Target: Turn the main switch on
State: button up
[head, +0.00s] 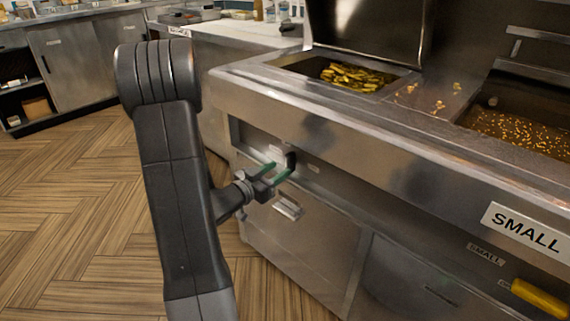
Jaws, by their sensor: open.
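The main switch (291,160) appears to be the small dark knob on the recessed front panel of the steel frying range (330,133). It is too small to read its position. My gripper (279,171) is open, with its two green-tipped fingers pointing at the panel. The fingertips are right by the dark knob, one on its upper left and one below it. I cannot tell whether they touch it. A pale label (276,152) shows on the panel behind the fingers.
A cabinet door with a handle (288,209) lies below the panel. A pan of fried food (355,76) and an oil vat (520,130) are on top. A yellow handle (540,299) is at the lower right. Wooden floor (70,210) is clear at left.

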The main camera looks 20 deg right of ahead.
aim_at(286, 164)
jog(key=p+v, duration=0.1)
jog(key=v, duration=0.8)
jog(key=shift+d, duration=0.15)
jog(key=b+x, duration=0.2)
jog(key=x, duration=1.1)
jog(key=shift+w+d, duration=0.25)
jog(key=shift+d, duration=0.1)
jog(key=shift+a+r, duration=0.1)
